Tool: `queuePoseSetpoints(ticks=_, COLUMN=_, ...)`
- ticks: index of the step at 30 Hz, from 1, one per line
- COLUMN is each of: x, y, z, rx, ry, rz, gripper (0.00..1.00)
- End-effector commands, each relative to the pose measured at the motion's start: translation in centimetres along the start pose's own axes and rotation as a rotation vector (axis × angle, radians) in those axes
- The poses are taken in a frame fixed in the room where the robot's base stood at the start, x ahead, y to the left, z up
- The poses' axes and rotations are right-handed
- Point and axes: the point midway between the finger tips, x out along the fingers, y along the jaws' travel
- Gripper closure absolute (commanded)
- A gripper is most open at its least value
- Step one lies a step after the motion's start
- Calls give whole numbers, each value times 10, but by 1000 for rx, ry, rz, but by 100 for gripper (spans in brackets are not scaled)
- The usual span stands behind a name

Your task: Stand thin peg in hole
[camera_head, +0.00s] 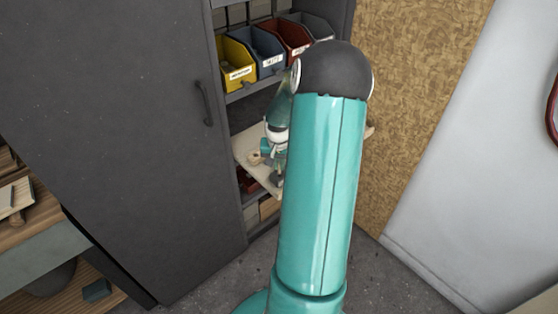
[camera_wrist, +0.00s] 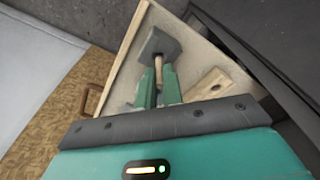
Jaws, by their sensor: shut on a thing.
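In the wrist view, my gripper (camera_wrist: 158,82) has its two green fingers shut on a thin wooden peg (camera_wrist: 160,67). The peg's far end meets a dark grey block (camera_wrist: 160,44); I cannot tell whether it is in the block, fixed to it or just in front of it. A pale wooden block with a dark hole (camera_wrist: 209,86) lies on the board to the right of the fingers, apart from the peg. In the head view, my arm hides most of the work area, and the peg cannot be made out.
A pale shelf board (camera_head: 243,148) juts from the dark cabinet, whose door (camera_head: 130,130) is at left. Yellow (camera_head: 235,72), blue (camera_head: 262,58) and red bins stand above it. A cork-like wall (camera_head: 420,70) is at right. A brown loop (camera_wrist: 91,100) lies beside the board.

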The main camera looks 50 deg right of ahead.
Motion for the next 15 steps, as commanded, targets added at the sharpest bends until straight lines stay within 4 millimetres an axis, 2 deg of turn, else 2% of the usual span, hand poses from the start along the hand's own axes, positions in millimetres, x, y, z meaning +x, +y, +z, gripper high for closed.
queuePoseSetpoints(ticks=15, x=21, y=0, z=3, rx=-1, ry=0, rz=-1, gripper=100)
